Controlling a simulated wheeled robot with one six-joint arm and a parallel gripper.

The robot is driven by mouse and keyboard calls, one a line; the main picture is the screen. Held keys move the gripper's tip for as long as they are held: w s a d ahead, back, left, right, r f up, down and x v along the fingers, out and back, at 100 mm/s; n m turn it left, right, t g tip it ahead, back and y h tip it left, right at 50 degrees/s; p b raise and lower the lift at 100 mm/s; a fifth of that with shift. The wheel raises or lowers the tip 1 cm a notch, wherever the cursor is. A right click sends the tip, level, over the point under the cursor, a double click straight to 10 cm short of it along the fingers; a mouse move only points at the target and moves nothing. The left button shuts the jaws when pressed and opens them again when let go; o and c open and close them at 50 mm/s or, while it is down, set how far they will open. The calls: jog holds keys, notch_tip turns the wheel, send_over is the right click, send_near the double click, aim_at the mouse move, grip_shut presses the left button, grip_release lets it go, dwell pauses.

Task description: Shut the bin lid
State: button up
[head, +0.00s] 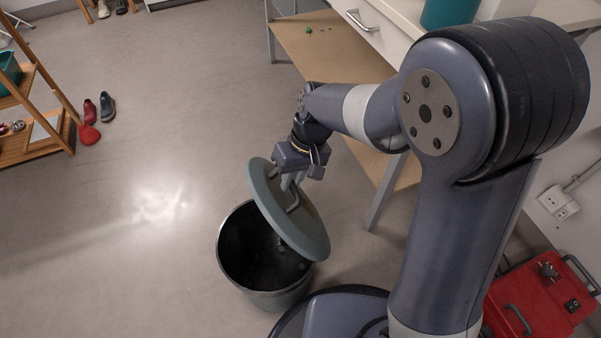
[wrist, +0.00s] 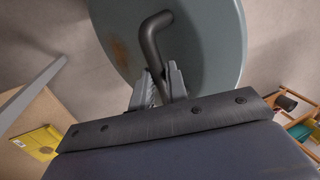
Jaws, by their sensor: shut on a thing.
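The bin (head: 270,298) is a dark round tub on the floor, and its black inside shows on the left. The grey-green round lid (head: 302,226) is tilted steeply over the right part of the bin's mouth, with its lower edge near the front right rim. I cannot tell whether that edge touches the rim. My gripper (head: 291,183) is shut on the lid's bent handle (head: 294,201). In the wrist view the fingers (wrist: 160,88) clasp the dark handle (wrist: 155,35), with the lid (wrist: 205,40) behind it and a rusty stain on its face.
A workbench with a wooden lower shelf (head: 330,52) stands behind and right of the bin. A red case (head: 528,303) lies at the lower right. A wooden rack (head: 40,133) and shoes (head: 107,108) are at the left. The floor left of the bin is clear.

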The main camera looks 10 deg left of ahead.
aim_at(275, 192)
jog(key=shift+s+a+f, duration=0.1)
jog(key=shift+s+a, duration=0.05)
jog(key=shift+a, duration=0.05)
jog(key=shift+s+a+f+b, duration=0.2)
jog(key=shift+s+a+f, duration=0.2)
jog(key=shift+s+a, duration=0.3)
jog(key=shift+s+a+f+b, duration=0.2)
jog(key=shift+s+a+f, duration=0.25)
jog(key=shift+a, duration=0.3)
jog(key=shift+s+a+f+b, duration=0.65)
jog(key=shift+s+a+f, duration=0.45)
jog(key=shift+a, duration=0.25)
jog(key=shift+s+a+f+b, duration=0.45)
jog(key=shift+a+f, duration=0.15)
jog(key=shift+f, duration=0.15)
jog(key=shift+s+a+f+b, duration=0.35)
jog(key=shift+s+a+f, duration=0.1)
jog(key=shift+a+f, duration=0.2)
jog(key=shift+f, duration=0.15)
